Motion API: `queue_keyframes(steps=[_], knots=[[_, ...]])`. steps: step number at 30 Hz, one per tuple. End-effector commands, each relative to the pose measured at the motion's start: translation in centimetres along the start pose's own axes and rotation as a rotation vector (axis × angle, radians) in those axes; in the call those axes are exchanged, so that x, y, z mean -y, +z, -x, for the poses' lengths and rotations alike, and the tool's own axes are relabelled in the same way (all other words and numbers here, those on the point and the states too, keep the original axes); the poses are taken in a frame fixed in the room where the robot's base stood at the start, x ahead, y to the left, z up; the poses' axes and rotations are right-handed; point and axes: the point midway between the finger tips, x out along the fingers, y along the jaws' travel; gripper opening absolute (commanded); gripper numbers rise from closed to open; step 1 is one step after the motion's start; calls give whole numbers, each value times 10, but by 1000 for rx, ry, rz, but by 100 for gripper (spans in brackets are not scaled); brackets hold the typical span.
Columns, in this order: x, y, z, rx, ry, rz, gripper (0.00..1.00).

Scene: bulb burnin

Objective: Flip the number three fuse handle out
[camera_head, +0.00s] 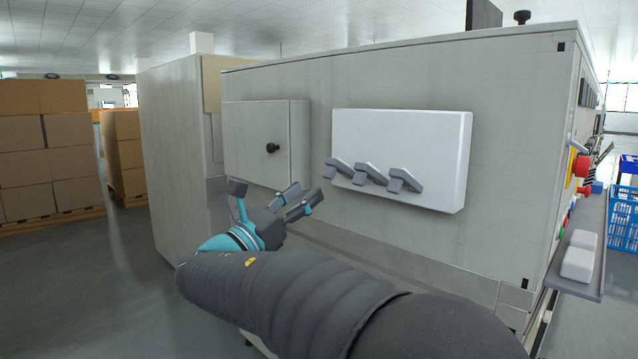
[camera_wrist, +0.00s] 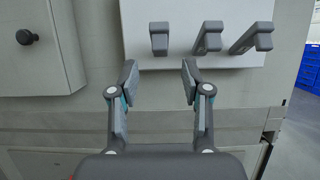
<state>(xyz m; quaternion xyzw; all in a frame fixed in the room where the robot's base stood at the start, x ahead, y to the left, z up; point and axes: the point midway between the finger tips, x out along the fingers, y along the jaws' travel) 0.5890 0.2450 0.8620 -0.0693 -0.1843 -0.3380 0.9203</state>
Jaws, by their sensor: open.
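Three grey fuse handles stick out from the lower part of a white panel (camera_head: 415,140). In the head view they are the left handle (camera_head: 338,167), the middle handle (camera_head: 370,174) and the right handle (camera_head: 405,180). I can read no numbers on them. All three look similarly angled. In the wrist view the left handle (camera_wrist: 159,38), middle handle (camera_wrist: 208,38) and right handle (camera_wrist: 251,38) run along the top. My gripper (camera_head: 303,196) is open and empty, below and left of the handles. In the wrist view my gripper (camera_wrist: 158,72) has its fingertips below the left handle, apart from it.
A closed door with a black knob (camera_head: 273,148) is left of the panel. Stacked boxes (camera_head: 40,150) stand far left. The cabinet face (camera_head: 400,240) below the panel is clear.

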Motion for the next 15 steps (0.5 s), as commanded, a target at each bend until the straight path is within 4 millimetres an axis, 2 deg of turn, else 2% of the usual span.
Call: queue_keyframes(steps=[1, 6, 15], knots=[[-1, 0, 10, -1, 3, 1, 48], [0, -1, 32, 0, 1, 1, 48], [0, -1, 43, -1, -1, 1, 48]])
